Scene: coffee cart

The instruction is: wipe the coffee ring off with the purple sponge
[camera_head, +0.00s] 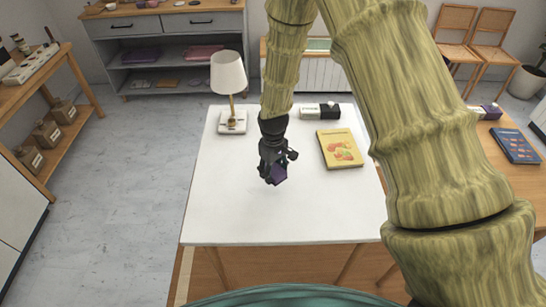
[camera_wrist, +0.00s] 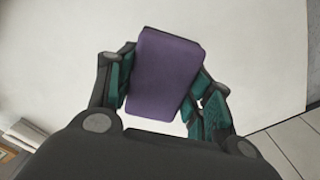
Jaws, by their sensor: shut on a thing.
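My gripper (camera_head: 273,171) is over the middle of the white tabletop (camera_head: 225,215). It is shut on the purple sponge (camera_head: 280,175). In the wrist view the sponge (camera_wrist: 163,72) is a tilted purple block between the two dark fingers with green pads. The sponge is low over the table; I cannot tell whether it touches the surface. I can make out no clear coffee ring on the white top in either view; part of the top is hidden by the gripper, the sponge and my arm.
A lamp (camera_head: 229,78) stands at the table's back left. A yellow book (camera_head: 340,149) lies at the right, with a black-and-white box (camera_head: 320,111) behind it. The table's front and left are clear. A wooden table with a blue book (camera_head: 515,146) is at the right.

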